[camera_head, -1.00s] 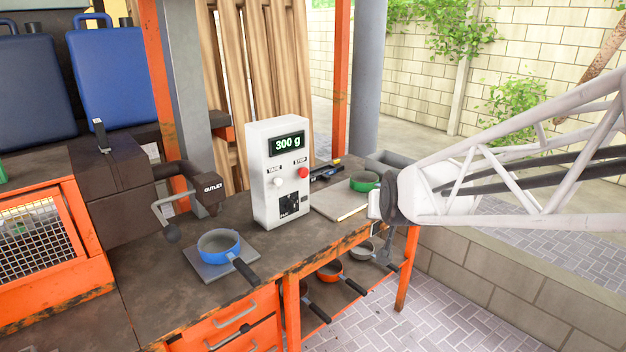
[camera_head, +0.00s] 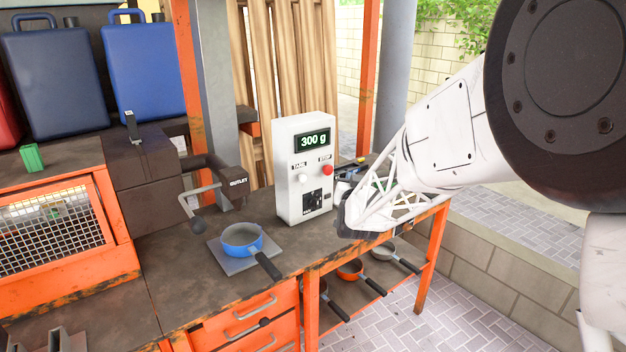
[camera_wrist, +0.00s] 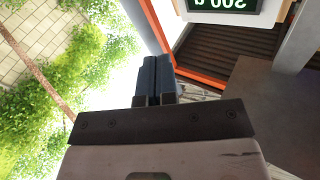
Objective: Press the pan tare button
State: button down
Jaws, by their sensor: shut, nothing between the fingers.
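The white control box (camera_head: 305,170) stands upright on the workbench, its display (camera_head: 312,140) reading 300 g. A white button (camera_head: 303,178) under the TARE label and a red STOP button (camera_head: 327,170) are on its front. In the wrist view my gripper (camera_wrist: 156,64) is shut and empty; part of the upside-down display (camera_wrist: 226,4) shows at the top, and no buttons are visible.
The outlet arm with its lever (camera_head: 203,200) reaches over the bench left of the box. Orange and grey pans (camera_head: 351,270) sit on a shelf below. Blue canisters (camera_head: 155,68) stand at the back left. The bench front right of the blue pan is clear.

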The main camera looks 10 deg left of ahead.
aim_at(302, 178)
jog(key=w+a+f+m+t, duration=0.1)
jog(key=w+a+f+t, duration=0.1)
jog(key=a+f+t, duration=0.2)
jog(key=shift+w+a+f+t, duration=0.25)
jog(key=shift+a+f+t, duration=0.15)
jog(key=shift+a+f, duration=1.05)
jog(key=shift+w+a, duration=0.15)
jog(key=w+a, duration=0.6)
jog(key=shift+w+a, duration=0.6)
dwell(3.5)
jog(key=shift+s+d, duration=0.65)
jog(key=shift+s+d, duration=0.1)
dwell(0.4)
